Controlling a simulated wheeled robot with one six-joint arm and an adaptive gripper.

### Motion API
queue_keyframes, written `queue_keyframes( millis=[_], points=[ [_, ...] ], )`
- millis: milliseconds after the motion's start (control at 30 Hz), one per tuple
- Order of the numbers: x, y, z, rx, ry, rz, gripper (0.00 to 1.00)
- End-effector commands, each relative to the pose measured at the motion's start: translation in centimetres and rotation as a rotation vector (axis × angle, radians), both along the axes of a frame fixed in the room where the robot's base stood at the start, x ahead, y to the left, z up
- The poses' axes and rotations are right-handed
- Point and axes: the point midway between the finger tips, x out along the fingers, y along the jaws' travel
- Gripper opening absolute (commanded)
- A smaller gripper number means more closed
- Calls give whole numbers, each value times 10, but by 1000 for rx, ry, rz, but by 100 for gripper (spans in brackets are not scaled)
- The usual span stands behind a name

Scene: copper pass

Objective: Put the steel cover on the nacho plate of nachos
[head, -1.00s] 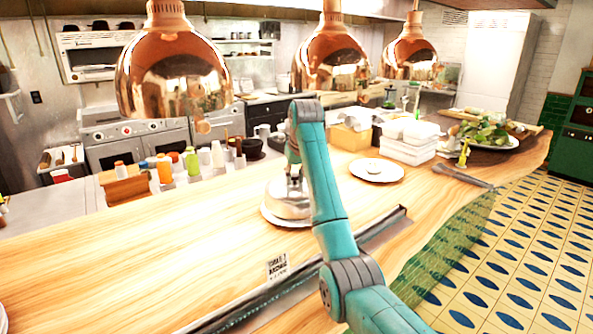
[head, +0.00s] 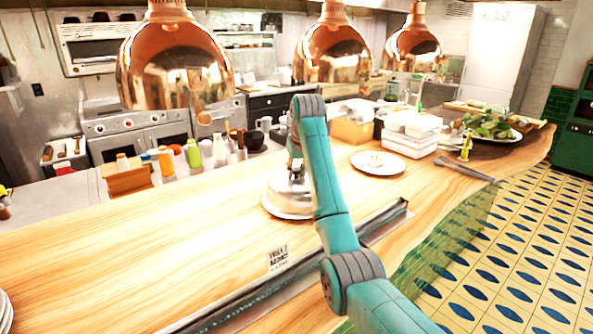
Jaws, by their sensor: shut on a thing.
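The steel cover (head: 283,202) is a shiny dome in the middle of the wooden counter. It sits over a white plate (head: 273,212) whose rim shows around its lower edge. What lies under the cover is hidden, and I cannot tell whether it rests fully on the plate. My gripper (head: 295,172) is above the dome and shut on its top, partly hidden behind my arm. A second white plate (head: 360,168), farther back to the right, holds something small and pale that I cannot identify. I cannot make out nachos on either plate.
Copper heat lamps (head: 172,62) hang over the counter (head: 130,255). A metal rail with a paper ticket (head: 278,258) runs along the front. Bottles (head: 193,154) stand behind, white containers (head: 408,140) and tongs (head: 465,169) at right.

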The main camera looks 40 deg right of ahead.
Motion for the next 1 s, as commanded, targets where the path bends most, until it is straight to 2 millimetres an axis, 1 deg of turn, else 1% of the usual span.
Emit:
queue_keyframes(
  millis=[1000],
  points=[
    [0,0,-5,-1,-2,0,0]
  ],
)
